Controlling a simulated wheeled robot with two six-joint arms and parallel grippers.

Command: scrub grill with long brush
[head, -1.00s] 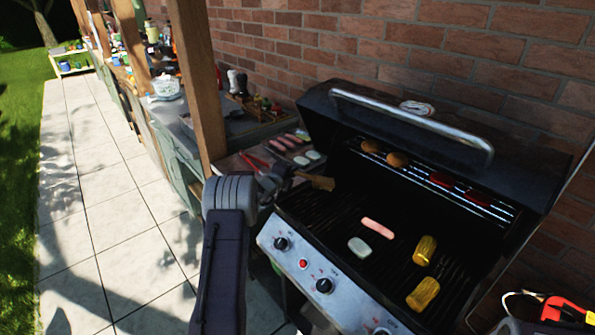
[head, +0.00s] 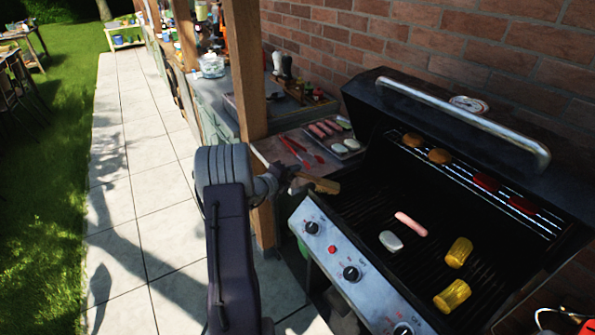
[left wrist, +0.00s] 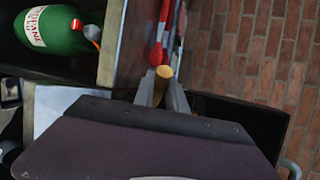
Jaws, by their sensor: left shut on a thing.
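The black grill (head: 362,205) stands at the right in the head view with its lid open. My left gripper (head: 284,181) is at the grill's left end, shut on a brush (head: 325,185). Its wooden part reaches right over the left edge of the grate; whether it touches the bars I cannot tell. In the left wrist view the round wooden end of the brush (left wrist: 163,73) shows between the fingers (left wrist: 162,90); the rest is hidden. My right gripper is not in view.
A sausage (head: 411,224), a pale slice (head: 390,241) and corn pieces (head: 458,252) lie on the grate. Buns (head: 440,156) sit on the upper rack. Red tongs (head: 294,146) and a food tray (head: 345,153) lie beyond the gripper. A wooden post (head: 246,75) stands close behind. A green gas bottle (left wrist: 48,30) is below.

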